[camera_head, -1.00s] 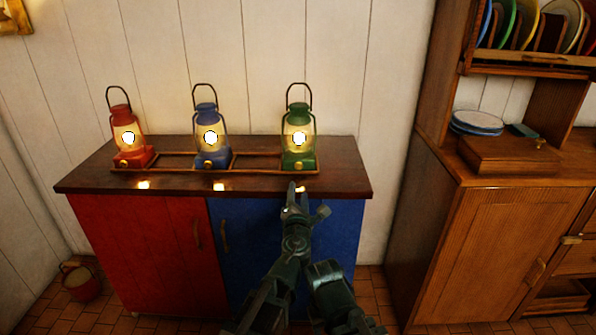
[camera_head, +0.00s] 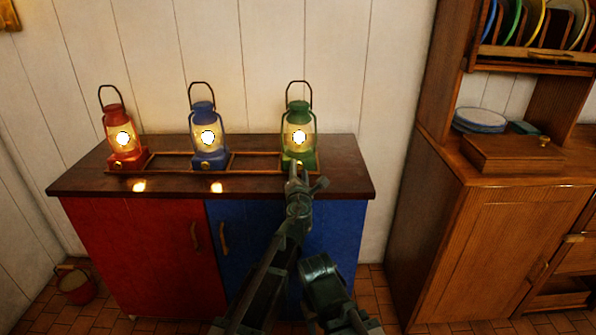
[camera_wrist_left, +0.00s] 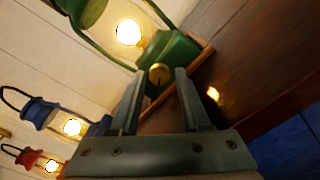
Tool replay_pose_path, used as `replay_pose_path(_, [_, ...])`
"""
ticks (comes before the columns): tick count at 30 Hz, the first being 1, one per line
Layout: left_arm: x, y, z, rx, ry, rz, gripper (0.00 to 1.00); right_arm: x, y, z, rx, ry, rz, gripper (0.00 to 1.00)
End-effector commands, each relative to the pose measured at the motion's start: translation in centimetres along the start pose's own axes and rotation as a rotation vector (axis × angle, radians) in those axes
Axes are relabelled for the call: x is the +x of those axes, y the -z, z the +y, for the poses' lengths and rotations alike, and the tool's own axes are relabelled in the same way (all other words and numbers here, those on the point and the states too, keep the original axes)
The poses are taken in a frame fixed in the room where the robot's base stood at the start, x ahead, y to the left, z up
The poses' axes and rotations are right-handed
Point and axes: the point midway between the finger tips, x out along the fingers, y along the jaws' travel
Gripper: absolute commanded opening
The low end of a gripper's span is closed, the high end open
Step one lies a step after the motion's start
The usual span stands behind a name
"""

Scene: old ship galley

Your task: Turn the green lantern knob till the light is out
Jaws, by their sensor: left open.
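The green lantern (camera_head: 299,128) stands at the right end of a wooden rack on the cabinet top, and its light glows. Its brass knob (camera_wrist_left: 160,74) shows in the left wrist view, low on the front of the green base. My left gripper (camera_head: 298,166) is in front of the lantern's base and covers most of the knob in the head view. In the left wrist view the left gripper (camera_wrist_left: 157,85) is open, with the knob seen between and just beyond its fingertips.
A lit blue lantern (camera_head: 207,135) and a lit red lantern (camera_head: 123,138) stand to the left in the same rack (camera_head: 175,154). A brown dresser (camera_head: 500,220) with plates and a wooden box (camera_head: 512,154) stands at the right.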

Motion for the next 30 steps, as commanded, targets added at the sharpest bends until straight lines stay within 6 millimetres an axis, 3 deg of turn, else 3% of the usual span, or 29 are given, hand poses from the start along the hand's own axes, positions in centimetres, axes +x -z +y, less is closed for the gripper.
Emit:
replay_pose_path(2, [-0.03,0.01,0.01,0.0,0.0,0.0,0.45,0.0,0.0,0.0,0.0,0.0,0.0,0.5])
replay_pose_path(9, [-0.03,0.0,-0.01,0.0,0.0,0.0,0.02,0.0,0.0,0.0,0.0,0.0,0.0,0.5])
replay_pose_path(10, [-0.03,0.0,-0.01,0.0,0.0,0.0,0.0,0.0,0.0,0.0,0.0,0.0,0.0,0.5])
replay_pose_path(20, [-0.04,-0.02,-0.02,-0.024,0.0,0.0,0.0,0.0,0.0,0.0,0.0,0.0,0.0,0.5])
replay_pose_path(30, [-0.05,-0.03,-0.01,-0.239,0.0,-0.001,0.0,-0.01,0.0,0.0,0.0,0.0,0.0,0.5])
